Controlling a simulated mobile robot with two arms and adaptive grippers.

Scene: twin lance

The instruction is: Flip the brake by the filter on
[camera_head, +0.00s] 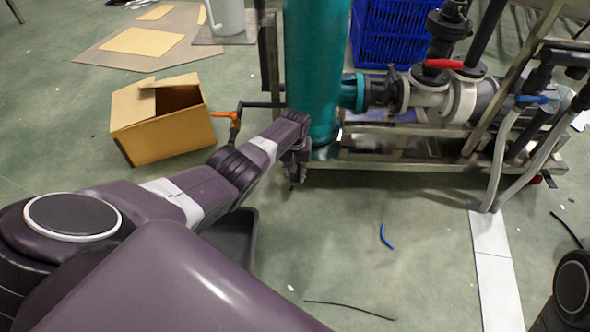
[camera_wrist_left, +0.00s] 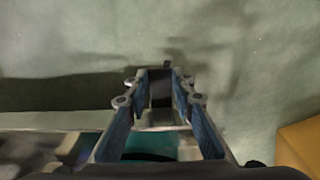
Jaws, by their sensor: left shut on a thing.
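The teal filter column (camera_head: 315,70) stands upright at the top centre in the head view. Its teal surface also shows at the bottom of the left wrist view (camera_wrist_left: 150,146). My left gripper (camera_head: 297,168) is low beside the column's left side. In the left wrist view its fingers (camera_wrist_left: 160,88) close towards a dark piece (camera_wrist_left: 161,92), which is partly hidden between them. I cannot tell for certain whether this piece is the brake. An orange-handled valve (camera_head: 222,115) is on a dark pipe left of the column. My right gripper is out of view.
An open cardboard box (camera_head: 165,137) sits on the floor left of the column. Pipes with a red handle (camera_head: 445,64) and a blue handle (camera_head: 530,99) are on the right. A blue crate (camera_head: 392,45) is behind. The floor in front is mostly clear.

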